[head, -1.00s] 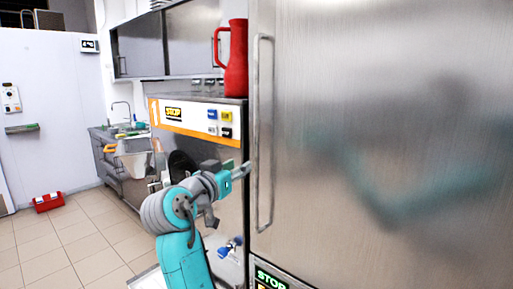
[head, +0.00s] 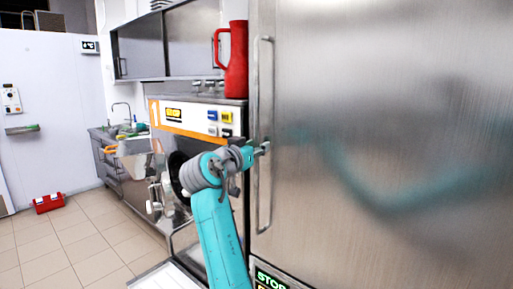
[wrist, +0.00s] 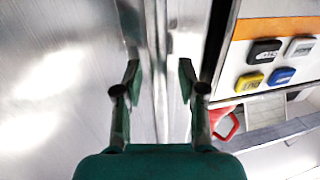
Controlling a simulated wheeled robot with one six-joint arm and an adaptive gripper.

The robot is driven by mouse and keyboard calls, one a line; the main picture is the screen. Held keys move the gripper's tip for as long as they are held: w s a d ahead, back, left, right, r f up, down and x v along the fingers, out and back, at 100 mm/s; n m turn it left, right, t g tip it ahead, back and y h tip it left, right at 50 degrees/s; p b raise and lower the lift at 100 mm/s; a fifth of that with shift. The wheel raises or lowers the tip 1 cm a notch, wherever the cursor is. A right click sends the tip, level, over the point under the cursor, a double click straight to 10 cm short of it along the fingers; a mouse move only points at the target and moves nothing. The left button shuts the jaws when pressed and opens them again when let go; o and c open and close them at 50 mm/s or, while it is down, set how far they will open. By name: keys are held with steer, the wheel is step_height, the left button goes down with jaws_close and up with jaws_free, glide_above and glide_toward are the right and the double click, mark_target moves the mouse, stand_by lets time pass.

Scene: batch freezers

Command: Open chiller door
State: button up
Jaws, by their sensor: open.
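The chiller door (head: 385,110) is a large brushed-steel panel filling the right of the head view, and it appears shut. Its long vertical bar handle (head: 265,205) runs along the door's left edge. My gripper (head: 264,148) is at the handle's upper-middle part. In the wrist view my gripper (wrist: 158,85) has its two fingers apart, with the handle (wrist: 156,40) seen between them. The steel door face (wrist: 60,70) fills the left of that view. I cannot tell whether either finger touches the bar.
A batch freezer with an orange-striped panel (head: 195,118) stands left of the chiller, with a red jug (head: 236,60) on top. A sink counter (head: 105,140) is farther back. A red toolbox (head: 48,203) lies on the tiled floor (head: 75,245), which is otherwise clear at left.

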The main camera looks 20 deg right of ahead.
steer(key=shift+w+d, duration=0.15)
steer(key=shift+d, duration=0.05)
jaws_close()
steer(key=shift+a, duration=0.1)
